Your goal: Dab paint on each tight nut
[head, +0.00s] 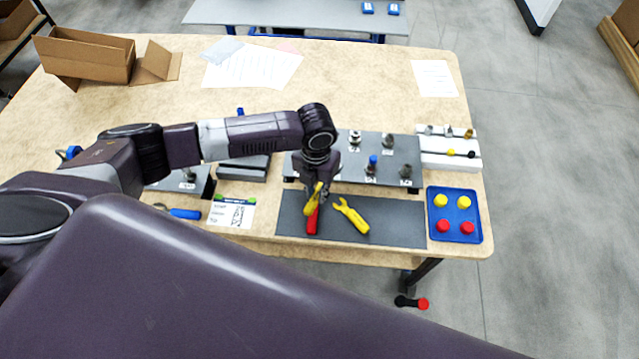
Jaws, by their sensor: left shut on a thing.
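My left gripper (319,193) points down over the front of the dark plate and is shut on a yellow tool (312,203). A red handle (312,223) shows just below it; I cannot tell whether it belongs to the held tool. A yellow wrench (352,218) lies on the grey mat (400,228) to the right. The grey plate (343,150) carries several metal studs or nuts, among them a blue-topped one (372,163); my arm hides part of it. My right gripper is out of view.
A blue tray (471,192) holds yellow and red round pieces. A white rack (436,159) with small parts stands behind it. A printed card (232,213) and a blue-handled tool (184,213) lie left. An open carton (88,57) stands back left.

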